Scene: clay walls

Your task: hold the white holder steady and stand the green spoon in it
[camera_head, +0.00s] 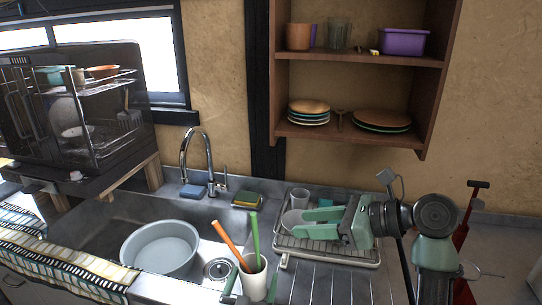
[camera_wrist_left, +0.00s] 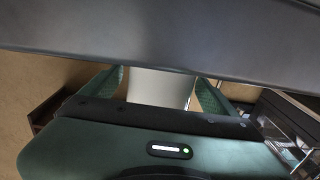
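The white holder (camera_head: 254,284) stands on the counter at the front, right of the sink. The green spoon (camera_head: 255,236) stands nearly upright in it, its lower end hidden inside. My left gripper (camera_head: 250,291) has a finger on either side of the holder. In the left wrist view the holder (camera_wrist_left: 160,88) fills the gap between the green fingers, which appear to touch it. My right gripper (camera_head: 304,220) is open and empty over the dish rack, fingers pointing left, apart from the spoon.
An orange utensil (camera_head: 230,245) leans left in the same holder. A round basin (camera_head: 160,252) sits in the sink. The faucet (camera_head: 206,160) rises behind. Shelves hang above.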

